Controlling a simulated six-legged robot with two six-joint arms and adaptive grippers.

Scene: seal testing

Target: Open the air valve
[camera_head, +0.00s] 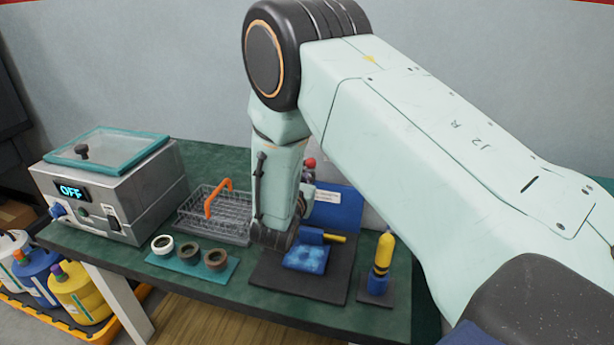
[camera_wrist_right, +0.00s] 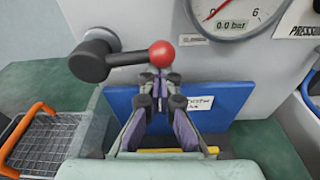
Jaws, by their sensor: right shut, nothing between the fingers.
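The air valve has a black hub (camera_wrist_right: 90,64) and a black lever running level to the right, ending in a red ball knob (camera_wrist_right: 161,53), on a grey panel. The red knob (camera_head: 310,163) also shows in the head view, just past my right arm, which hides the rest of the valve. My right gripper (camera_wrist_right: 160,80) is shut and empty. Its fingertips are just below the red knob in the wrist view; I cannot tell whether they touch it. The pressure gauge (camera_wrist_right: 232,15) above reads 0.0 bar. My left gripper is not in view.
A blue board (camera_wrist_right: 215,98) with a label stands behind my fingers. A wire basket (camera_head: 200,222) with an orange handle, a teal ring tray (camera_head: 222,278), a dark mat (camera_head: 325,287) and a yellow bottle (camera_head: 383,252) are on the green table. A grey box (camera_head: 150,190) reads OFF.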

